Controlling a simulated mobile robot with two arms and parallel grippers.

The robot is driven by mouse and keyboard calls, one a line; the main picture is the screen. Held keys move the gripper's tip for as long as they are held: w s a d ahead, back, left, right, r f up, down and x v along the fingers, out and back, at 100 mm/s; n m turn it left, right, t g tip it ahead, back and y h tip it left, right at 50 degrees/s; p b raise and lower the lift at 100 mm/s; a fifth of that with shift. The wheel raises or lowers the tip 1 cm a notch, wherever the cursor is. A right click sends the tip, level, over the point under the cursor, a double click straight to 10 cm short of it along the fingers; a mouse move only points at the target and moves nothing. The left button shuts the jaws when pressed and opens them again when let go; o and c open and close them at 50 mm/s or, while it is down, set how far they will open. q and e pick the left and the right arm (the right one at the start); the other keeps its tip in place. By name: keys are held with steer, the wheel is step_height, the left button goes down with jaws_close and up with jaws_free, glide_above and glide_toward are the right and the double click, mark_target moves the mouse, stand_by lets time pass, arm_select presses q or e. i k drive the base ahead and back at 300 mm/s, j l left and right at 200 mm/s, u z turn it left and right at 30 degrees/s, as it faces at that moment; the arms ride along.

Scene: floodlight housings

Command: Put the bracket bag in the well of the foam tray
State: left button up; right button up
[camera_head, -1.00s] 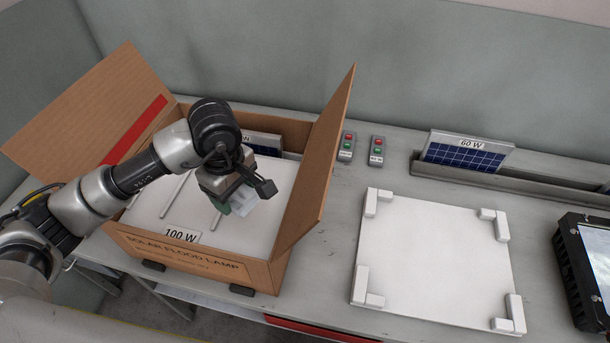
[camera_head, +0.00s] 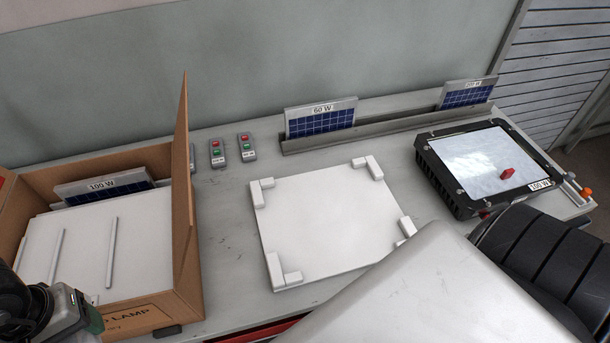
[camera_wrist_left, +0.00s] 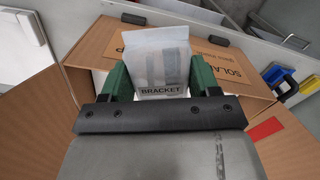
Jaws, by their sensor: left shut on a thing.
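My left gripper (camera_wrist_left: 161,78) is shut on the bracket bag (camera_wrist_left: 160,60), a clear bag with a BRACKET label, held upright between two green fingers. In the head view the left gripper (camera_head: 88,318) is cut off at the lower left, by the front of the open carton (camera_head: 187,235), and the bag is hidden there. A white foam piece with thin bars, apparently the foam tray (camera_head: 85,240), fills the carton. I cannot make out its well. The left wrist view shows the bag above or near the carton's printed front flap (camera_wrist_left: 200,62). My right gripper is not in view.
A white slab with corner blocks (camera_head: 320,225) lies on the bench. A black floodlight (camera_head: 485,165) stands at right. A 100 W panel (camera_head: 105,188) stands in the carton, a 60 W panel (camera_head: 320,118) in the rail. The carton's side flap (camera_head: 181,170) sticks up.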

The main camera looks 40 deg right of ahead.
mark_target(324, 227)
steer(key=u, duration=0.4)
steer(key=k+l+u, duration=0.1)
steer(key=u, duration=0.35)
steer(key=k+u, duration=0.1)
steer(key=u, duration=0.75)
steer(key=k+l+u, duration=0.2)
steer(key=k, duration=0.35)
steer(key=z, duration=0.45)
steer(key=k+z, duration=0.15)
steer(key=z, duration=0.25)
steer(key=l+z, duration=0.1)
steer(key=z, duration=0.35)
steer(key=l+z, duration=0.15)
steer(key=z, duration=0.25)
steer(key=l+z, duration=0.15)
steer(key=z, duration=0.25)
steer(key=l+z, duration=0.1)
steer(key=z, duration=0.25)
steer(key=i, duration=0.3)
